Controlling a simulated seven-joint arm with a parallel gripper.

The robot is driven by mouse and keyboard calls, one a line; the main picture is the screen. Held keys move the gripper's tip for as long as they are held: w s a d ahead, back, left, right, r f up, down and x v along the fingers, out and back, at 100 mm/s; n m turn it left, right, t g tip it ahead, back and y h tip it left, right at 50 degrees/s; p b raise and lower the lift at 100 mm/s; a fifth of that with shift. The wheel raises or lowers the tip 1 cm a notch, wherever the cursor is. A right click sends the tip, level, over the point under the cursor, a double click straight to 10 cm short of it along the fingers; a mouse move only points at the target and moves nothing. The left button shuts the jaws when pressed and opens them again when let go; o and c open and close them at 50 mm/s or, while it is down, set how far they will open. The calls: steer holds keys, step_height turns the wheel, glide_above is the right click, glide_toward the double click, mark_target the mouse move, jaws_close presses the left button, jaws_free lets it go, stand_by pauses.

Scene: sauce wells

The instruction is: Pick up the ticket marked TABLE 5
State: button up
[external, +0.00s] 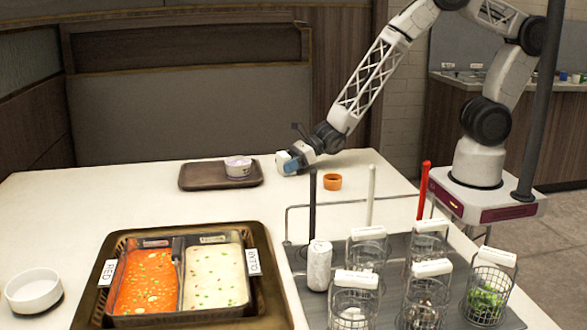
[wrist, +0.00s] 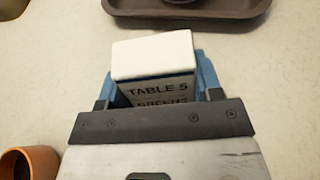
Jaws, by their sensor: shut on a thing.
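The ticket (wrist: 154,57) is a white block with a dark-lettered face reading TABLE 5 and a second line, partly hidden, below it. In the wrist view it sits between the blue fingers of my gripper (wrist: 160,84), which is shut on it. In the external view my gripper (external: 292,163) is low over the far part of the white table, with the white ticket (external: 281,161) at its fingertips. I cannot tell whether the ticket touches the table.
A brown tray (external: 190,184) with a pale bowl (external: 238,166) stands left of my gripper. An orange ring-like cup (external: 332,182) stands to its right. Nearer are the two-well sauce pan (external: 180,312), several wire baskets (external: 427,240), upright rods and a white bowl (external: 34,291).

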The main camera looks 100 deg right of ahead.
mark_target(283, 154)
steer(key=shift+r, duration=0.85)
step_height(283, 154, up, 2)
steer(key=shift+r, duration=0.1)
steer(key=s, duration=1)
steer(key=s+a+r, duration=0.1)
steer(key=s, duration=0.5)
steer(key=shift+a, duration=0.1)
